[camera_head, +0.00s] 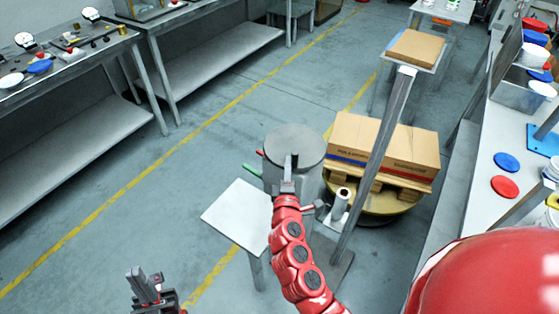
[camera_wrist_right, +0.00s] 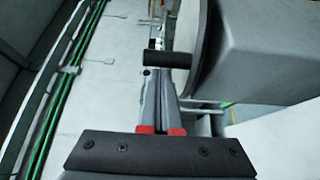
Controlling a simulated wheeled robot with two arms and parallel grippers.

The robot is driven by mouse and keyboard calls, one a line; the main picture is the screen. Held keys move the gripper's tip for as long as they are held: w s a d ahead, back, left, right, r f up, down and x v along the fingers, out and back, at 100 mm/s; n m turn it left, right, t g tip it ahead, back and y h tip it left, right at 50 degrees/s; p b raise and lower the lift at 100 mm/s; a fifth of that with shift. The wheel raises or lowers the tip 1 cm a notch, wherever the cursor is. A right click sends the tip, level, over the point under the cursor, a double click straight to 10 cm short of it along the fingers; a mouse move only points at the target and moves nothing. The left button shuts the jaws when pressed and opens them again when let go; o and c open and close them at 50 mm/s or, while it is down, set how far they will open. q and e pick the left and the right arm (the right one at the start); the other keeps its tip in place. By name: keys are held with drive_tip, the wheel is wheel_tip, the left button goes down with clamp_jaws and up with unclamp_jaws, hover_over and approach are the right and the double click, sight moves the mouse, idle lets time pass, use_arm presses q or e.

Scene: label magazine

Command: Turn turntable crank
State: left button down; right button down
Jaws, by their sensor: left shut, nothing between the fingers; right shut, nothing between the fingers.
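A grey round disc (camera_head: 296,139) tops a grey drum-like stand in the middle of the head view. My right gripper (camera_head: 290,162) is over its near edge, shut and empty. In the right wrist view a black cylindrical handle (camera_wrist_right: 168,59) sticks out from the face of a grey disc (camera_wrist_right: 201,40), which I take for the crank. The shut fingers (camera_wrist_right: 157,85) reach up to the handle, which crosses their line near the tips. I cannot tell whether they touch. My left gripper (camera_head: 147,285) is shut and empty, low at the left.
A white side plate (camera_head: 240,216) stands left of the drum. A pallet with a cardboard box (camera_head: 380,145) and a slanting grey post (camera_head: 375,160) stand right of it. Workbenches line both sides. The floor (camera_head: 130,220) at left is clear.

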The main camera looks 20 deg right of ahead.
sight(314, 164)
drive_tip(key=d+n+y+p, duration=0.1)
drive_tip(key=y, duration=0.1)
drive_tip(key=s+d+n+y+p, duration=0.1)
drive_tip(key=d+n+y, duration=0.1)
drive_tip(key=d+n+t+y+p, duration=0.1)
drive_tip(key=d+y, duration=0.1)
drive_tip(key=y, duration=0.1)
drive_tip(key=shift+s+d+p, duration=0.15)
drive_tip(key=shift+s+p, duration=0.2)
drive_tip(key=shift+p, duration=0.05)
drive_tip(key=shift+d+n+y, duration=0.55)
drive_tip(key=shift+n+y, duration=0.25)
drive_tip(key=shift+y, duration=0.2)
drive_tip(key=shift+d+n+y, duration=0.55)
drive_tip(key=shift+n+y, duration=0.15)
drive_tip(key=shift+y, duration=0.3)
